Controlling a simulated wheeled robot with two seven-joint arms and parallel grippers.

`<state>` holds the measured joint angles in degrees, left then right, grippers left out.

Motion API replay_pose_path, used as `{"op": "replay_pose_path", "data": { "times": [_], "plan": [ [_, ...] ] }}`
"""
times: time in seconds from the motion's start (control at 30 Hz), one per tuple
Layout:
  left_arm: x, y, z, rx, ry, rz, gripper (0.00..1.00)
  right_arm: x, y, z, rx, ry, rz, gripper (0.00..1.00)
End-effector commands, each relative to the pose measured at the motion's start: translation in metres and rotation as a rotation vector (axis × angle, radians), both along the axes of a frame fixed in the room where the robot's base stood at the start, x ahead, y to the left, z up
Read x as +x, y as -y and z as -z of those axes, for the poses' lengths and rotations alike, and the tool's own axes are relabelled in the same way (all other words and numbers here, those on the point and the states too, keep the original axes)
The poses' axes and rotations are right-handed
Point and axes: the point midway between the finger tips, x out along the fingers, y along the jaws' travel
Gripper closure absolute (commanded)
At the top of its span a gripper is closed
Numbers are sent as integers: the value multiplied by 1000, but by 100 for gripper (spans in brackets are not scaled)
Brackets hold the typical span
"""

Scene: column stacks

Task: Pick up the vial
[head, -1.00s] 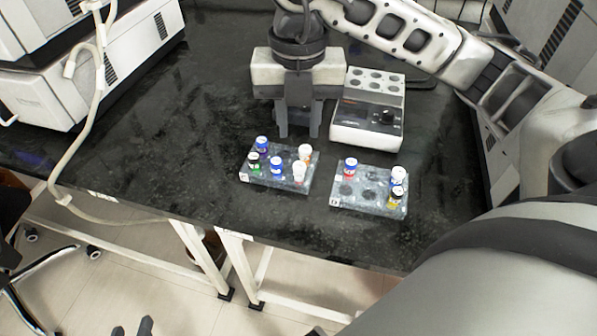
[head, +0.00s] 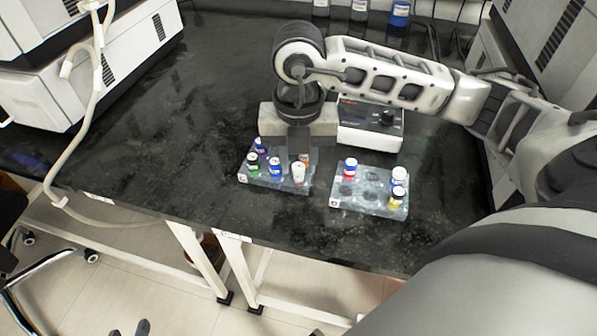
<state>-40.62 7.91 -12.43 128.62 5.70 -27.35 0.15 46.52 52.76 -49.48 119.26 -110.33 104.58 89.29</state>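My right gripper (head: 293,158), on the arm coming in from the right, points down over the back of the left rack (head: 262,182). Its fingers are among the vials there; whether they are closed on one is hidden. This rack holds a green-labelled vial (head: 253,162), a blue vial (head: 275,168), a white vial (head: 298,173), a dark blue-capped vial (head: 260,145) and an orange-and-white vial (head: 305,159), partly hidden by the gripper. The right rack (head: 352,203) holds a red-and-blue vial (head: 350,168), a white-capped blue vial (head: 399,175) and a yellow vial (head: 397,197). My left gripper is not in view.
A white device with a dial (head: 370,128) stands behind the racks, partly covered by my arm. Bottles (head: 400,13) stand at the back. White instruments (head: 120,50) occupy the left back. The black bench (head: 170,150) left of the racks is clear.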

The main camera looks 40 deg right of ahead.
Motion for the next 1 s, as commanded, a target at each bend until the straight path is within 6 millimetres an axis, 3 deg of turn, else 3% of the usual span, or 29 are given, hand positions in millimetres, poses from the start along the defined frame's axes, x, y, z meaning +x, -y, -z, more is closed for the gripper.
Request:
{"op": "replay_pose_path", "data": {
  "times": [0.03,0.1,0.13,0.5,0.67,0.83,1.0],
  "plan": [
    [0,0,0,0,1,0,64,0,0,0,0,0,0,78],
    [0,0,-1,0,1,0,64,0,0,0,0,0,0,98],
    [0,0,-1,0,1,0,64,0,0,0,0,0,0,100],
    [0,0,0,0,0,1,64,0,0,-2,0,1,0,100],
    [-1,0,0,1,-1,1,64,1,0,-11,1,3,0,100],
    [-1,0,0,0,-4,1,64,0,-1,-36,1,6,-1,100],
    [-2,0,-4,1,-12,2,64,-22,-24,-72,4,7,-8,100]
  ]
}}
